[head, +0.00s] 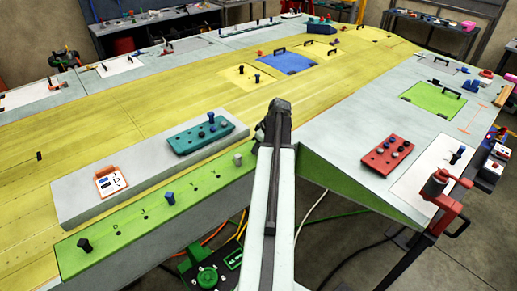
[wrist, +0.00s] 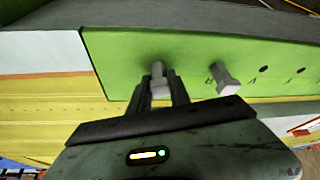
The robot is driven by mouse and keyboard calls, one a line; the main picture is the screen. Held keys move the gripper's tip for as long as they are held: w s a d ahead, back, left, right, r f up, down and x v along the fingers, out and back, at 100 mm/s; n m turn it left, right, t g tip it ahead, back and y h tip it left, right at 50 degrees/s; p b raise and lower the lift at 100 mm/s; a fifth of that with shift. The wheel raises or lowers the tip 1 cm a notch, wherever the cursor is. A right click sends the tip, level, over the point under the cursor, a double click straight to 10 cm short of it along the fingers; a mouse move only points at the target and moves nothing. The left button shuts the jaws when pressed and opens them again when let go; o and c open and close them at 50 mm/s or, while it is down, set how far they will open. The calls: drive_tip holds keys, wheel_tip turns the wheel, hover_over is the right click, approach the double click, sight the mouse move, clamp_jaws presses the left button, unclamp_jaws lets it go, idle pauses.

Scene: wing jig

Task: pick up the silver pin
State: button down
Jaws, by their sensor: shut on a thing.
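My gripper (wrist: 160,92) is shut on a silver pin (wrist: 158,72) at the green strip (wrist: 135,55) in the wrist view. The pin is upright between the fingertips, and its foot seems to be at the strip; I cannot tell whether it sits in a hole. A second light grey pin (wrist: 226,80) stands on the strip to the right, apart from the fingers. In the head view a light grey pin (head: 238,160) stands on the green strip (head: 150,217) just left of my arm. My fingertips and the held pin are hidden behind my arm there.
Open holes and letter marks run along the strip, with a blue pin (head: 169,198) and a black pin (head: 84,245) further left. A grey block bears a teal tray (head: 207,136). A red tray (head: 388,155) lies right of my arm.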

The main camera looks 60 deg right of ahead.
drive_tip(key=shift+r+p, duration=0.6)
drive_tip(key=shift+r, duration=0.05)
drive_tip(key=p+v, duration=0.2)
drive_tip(key=shift+d+r+p, duration=0.1)
drive_tip(key=shift+r+p, duration=0.25)
drive_tip(key=shift+r, duration=0.05)
drive_tip(key=s+d+r+p, duration=0.1)
drive_tip(key=s+d, duration=0.2)
drive_tip(key=s, duration=1.2)
